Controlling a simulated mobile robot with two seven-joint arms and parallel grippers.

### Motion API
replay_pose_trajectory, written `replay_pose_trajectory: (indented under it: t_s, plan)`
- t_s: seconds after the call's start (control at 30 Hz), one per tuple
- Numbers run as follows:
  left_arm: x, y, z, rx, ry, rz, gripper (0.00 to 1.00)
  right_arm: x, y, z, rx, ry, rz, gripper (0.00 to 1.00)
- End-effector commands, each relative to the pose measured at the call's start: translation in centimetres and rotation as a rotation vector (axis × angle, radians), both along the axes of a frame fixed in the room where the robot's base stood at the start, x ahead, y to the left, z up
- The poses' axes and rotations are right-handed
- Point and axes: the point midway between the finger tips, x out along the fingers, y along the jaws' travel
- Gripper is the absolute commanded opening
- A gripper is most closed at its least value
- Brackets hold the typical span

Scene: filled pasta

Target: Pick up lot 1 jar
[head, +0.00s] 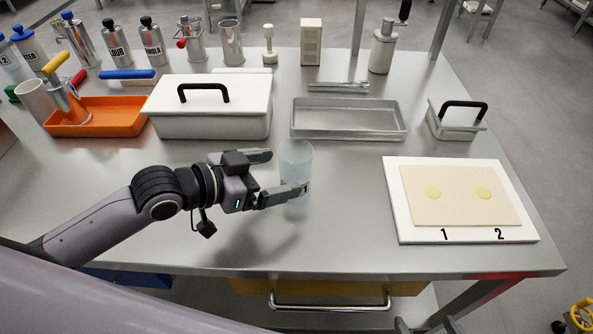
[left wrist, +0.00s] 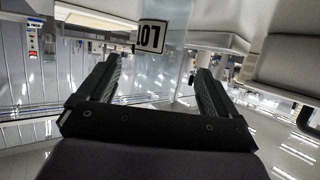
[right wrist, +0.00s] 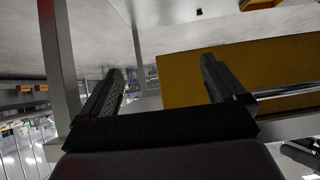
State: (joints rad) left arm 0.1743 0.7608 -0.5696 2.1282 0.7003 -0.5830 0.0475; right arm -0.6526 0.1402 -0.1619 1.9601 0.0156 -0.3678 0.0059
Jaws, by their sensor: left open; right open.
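A clear, pale blue jar (head: 296,156) stands on the steel table in the middle of the head view. My left gripper (head: 287,171) is open at the jar, its near finger crossing in front of the jar's lower part and its far finger ending at the jar's left. In the left wrist view, the see-through jar (left wrist: 174,55) shows between and beyond the open fingers (left wrist: 155,78), with a partly visible black-and-white label. I cannot tell whether the fingers touch it.
A white lidded box (head: 212,125) and a steel tray (head: 350,137) stand behind the jar. A white board (head: 400,226) with a dough sheet marked 1 and 2 lies right. An orange tray (head: 100,128) is left. A yellow drawer (right wrist: 230,80) is near my right gripper.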

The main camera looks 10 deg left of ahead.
Motion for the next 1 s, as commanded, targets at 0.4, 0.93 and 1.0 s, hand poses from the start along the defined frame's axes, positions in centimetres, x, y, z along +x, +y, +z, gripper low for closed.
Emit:
replay_pose_trajectory:
  t_s: [0.4, 0.93, 1.0]
  plan:
    - [2.9, -3.1, -2.1, 0.001, 0.001, 0.0, 0.93, 0.1, 0.0, -0.1, 0.0, 0.0, 0.0, 0.97]
    - [3.2, -3.3, -2.3, 0.002, 0.001, 0.0, 0.32, 0.3, 0.1, 0.3, 0.002, -0.009, 0.0, 0.97]
    - [3.2, -3.4, -2.2, 0.001, -0.001, 0.0, 0.32, 0.3, 0.1, 0.3, 0.002, -0.009, 0.001, 0.97]
